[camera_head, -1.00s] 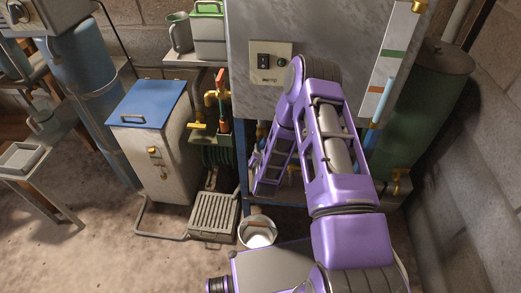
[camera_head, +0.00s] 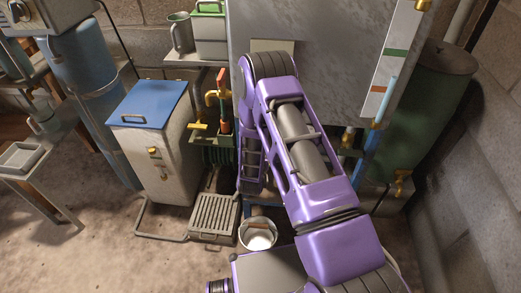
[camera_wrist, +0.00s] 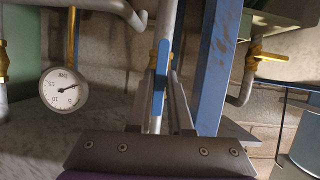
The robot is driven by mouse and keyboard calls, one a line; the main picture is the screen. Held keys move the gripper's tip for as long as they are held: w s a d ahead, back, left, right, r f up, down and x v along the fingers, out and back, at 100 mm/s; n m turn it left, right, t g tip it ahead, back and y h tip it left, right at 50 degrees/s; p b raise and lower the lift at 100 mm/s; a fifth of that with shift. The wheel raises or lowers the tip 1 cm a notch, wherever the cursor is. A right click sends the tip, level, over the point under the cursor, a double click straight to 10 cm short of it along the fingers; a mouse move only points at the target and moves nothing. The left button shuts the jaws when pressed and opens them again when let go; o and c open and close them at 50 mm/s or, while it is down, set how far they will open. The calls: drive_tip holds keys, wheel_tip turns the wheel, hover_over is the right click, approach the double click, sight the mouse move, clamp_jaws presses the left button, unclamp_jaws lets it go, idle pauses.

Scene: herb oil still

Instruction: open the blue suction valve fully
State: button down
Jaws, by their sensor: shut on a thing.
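The blue suction valve's handle (camera_wrist: 160,78) shows in the wrist view as a narrow blue lever, seen nearly end-on along a grey pipe. My gripper (camera_wrist: 163,72) reaches up from the bottom of that view, with its fingers on either side of the lever, shut on it. The fingers hide part of the lever and the valve body, so its exact angle is hard to tell. In the head view my own arm hides the gripper and the valve.
A pressure gauge (camera_wrist: 63,88) hangs left of the gripper. A blue post (camera_wrist: 215,70) stands close on its right, with a yellow-handled valve (camera_wrist: 265,54) beyond. In the head view, a white bucket (camera_head: 258,234) and a slatted grate (camera_head: 213,217) are on the floor.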

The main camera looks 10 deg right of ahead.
drive_tip(key=c, duration=0.8)
unclamp_jaws()
drive_tip(key=shift+c, duration=0.2)
drive_tip(key=p+v, duration=0.1)
drive_tip(key=v, duration=1.6)
drive_tip(key=shift+s+p, duration=0.2)
drive_tip(key=shift+p, duration=0.2)
drive_tip(key=shift+r, duration=0.1)
